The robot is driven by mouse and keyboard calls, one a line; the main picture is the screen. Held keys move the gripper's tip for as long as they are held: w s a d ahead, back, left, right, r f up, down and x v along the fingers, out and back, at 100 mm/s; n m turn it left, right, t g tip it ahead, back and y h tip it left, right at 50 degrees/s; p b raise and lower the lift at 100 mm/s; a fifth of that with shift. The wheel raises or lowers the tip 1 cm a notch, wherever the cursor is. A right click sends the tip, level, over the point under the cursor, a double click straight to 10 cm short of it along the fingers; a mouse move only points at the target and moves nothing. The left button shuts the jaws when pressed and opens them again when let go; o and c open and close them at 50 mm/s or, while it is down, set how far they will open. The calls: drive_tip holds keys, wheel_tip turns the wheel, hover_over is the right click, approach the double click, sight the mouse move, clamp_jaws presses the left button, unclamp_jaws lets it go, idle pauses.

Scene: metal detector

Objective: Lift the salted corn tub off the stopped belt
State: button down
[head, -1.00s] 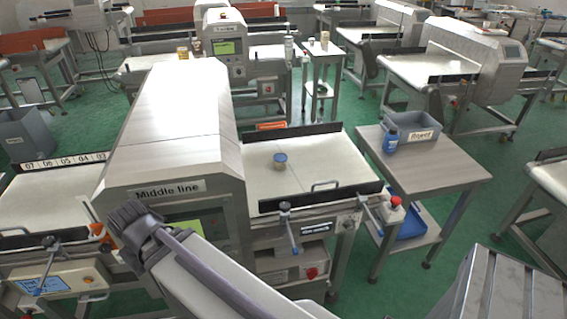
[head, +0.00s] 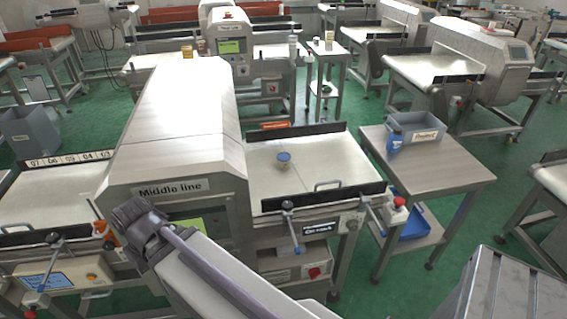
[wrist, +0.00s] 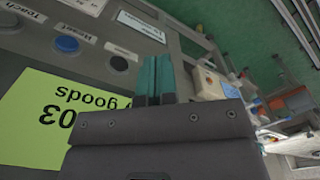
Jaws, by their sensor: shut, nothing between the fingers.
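A small tub with a blue lid (head: 284,157) stands upright on the pale belt (head: 315,165), to the right of the Middle line metal detector (head: 180,110). Its label is too small to read. My gripper shows in the wrist view with its teal fingers (wrist: 153,78) together and empty, in front of the detector's control panel (wrist: 85,50). In the head view the end of my arm is in front of the detector, to the left of the tub and well apart from it. The tub is not in the wrist view.
Dark guide rails (head: 325,198) edge the belt, with a handle (head: 328,184) at the front. A red stop button (head: 399,202) is at the near right corner. A steel table (head: 425,170) to the right holds a grey Reject bin (head: 415,126) and a blue bottle (head: 395,141).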

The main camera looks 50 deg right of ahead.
drive_tip(key=shift+c, duration=0.8)
unclamp_jaws()
